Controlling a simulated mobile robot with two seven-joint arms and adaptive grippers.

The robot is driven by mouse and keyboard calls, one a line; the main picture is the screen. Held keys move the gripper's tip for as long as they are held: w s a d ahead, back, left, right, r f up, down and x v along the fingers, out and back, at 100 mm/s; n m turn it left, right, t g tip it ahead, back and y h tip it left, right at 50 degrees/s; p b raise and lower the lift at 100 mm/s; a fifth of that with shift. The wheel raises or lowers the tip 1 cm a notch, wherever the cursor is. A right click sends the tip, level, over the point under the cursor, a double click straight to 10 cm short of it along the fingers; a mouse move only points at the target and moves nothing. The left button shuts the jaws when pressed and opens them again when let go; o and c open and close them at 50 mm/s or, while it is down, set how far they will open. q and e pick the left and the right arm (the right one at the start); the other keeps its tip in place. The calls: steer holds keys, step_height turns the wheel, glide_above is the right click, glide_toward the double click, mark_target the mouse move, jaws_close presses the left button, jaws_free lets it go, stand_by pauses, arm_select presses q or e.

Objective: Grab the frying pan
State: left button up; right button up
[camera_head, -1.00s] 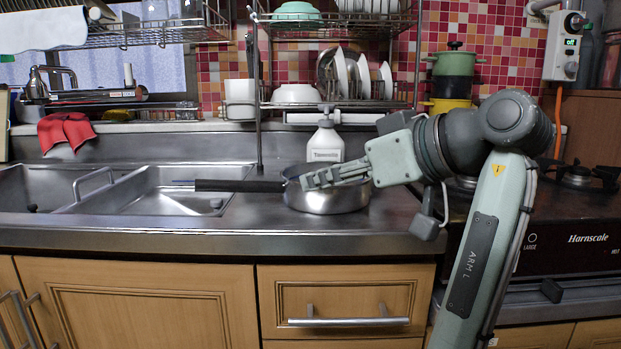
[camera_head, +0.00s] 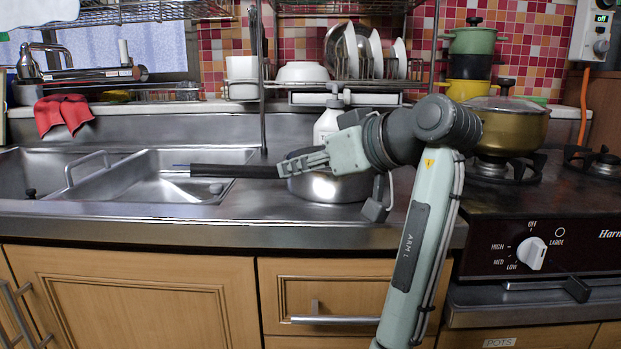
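The frying pan (camera_head: 330,188) is a steel pan on the counter right of the sink. Its long black handle (camera_head: 235,171) points left over the sink's right edge. My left gripper (camera_head: 284,168), on the arm marked ARM L, reaches in from the right. Its fingertips are at the handle's inner end, by the pan's near rim. The fingers overlap in this side view, so I cannot tell whether they are open or closed on the handle. The gripper hides part of the pan's rim. My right gripper is not in view.
A white bottle (camera_head: 327,122) stands right behind the pan. A dish rack (camera_head: 262,95) with plates is above, its post rising from the counter behind the handle. The sink (camera_head: 150,185) is left. A stove with a gold pot (camera_head: 510,130) is right.

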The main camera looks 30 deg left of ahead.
arm_select(q)
jaws_close()
steer(key=shift+r, duration=0.15)
stand_by(0.4)
